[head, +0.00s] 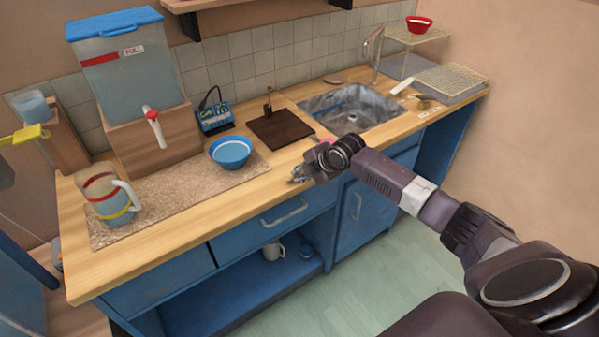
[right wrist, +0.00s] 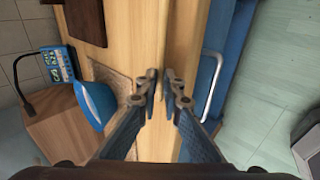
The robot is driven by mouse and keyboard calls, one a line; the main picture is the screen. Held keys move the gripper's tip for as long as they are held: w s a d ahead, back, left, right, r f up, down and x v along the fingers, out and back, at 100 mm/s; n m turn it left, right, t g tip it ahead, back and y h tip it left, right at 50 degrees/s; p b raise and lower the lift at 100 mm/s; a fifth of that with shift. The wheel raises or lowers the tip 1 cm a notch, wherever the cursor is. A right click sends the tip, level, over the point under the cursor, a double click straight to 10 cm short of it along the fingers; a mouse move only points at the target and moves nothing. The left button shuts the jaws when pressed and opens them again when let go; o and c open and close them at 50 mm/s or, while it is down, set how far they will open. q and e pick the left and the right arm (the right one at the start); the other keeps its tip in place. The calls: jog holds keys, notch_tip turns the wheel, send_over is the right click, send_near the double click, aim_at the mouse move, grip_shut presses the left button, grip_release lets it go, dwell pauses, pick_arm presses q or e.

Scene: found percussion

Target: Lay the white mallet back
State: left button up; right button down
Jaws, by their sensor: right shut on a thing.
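My right gripper (head: 298,175) is over the front edge of the counter, left of the sink. In the right wrist view its fingertips (right wrist: 162,87) are close together with a narrow gap between them. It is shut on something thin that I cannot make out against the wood. A white, paddle-like thing (head: 402,87) lies on the counter right of the sink; I cannot tell whether it is the white mallet. My left gripper is not in view.
The wooden counter (head: 165,247) bears a blue bowl (head: 230,152), a striped pitcher (head: 109,197), a water dispenser (head: 130,85) and a dark board (head: 281,127). The sink (head: 352,108) lies beyond my gripper. A drying rack (head: 450,80) stands far right.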

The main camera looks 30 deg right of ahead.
jog(key=shift+f, duration=0.3)
dwell(0.6)
jog(key=c, duration=2)
grip_release()
jog(key=shift+s, duration=0.1)
jog(key=v, duration=1.2)
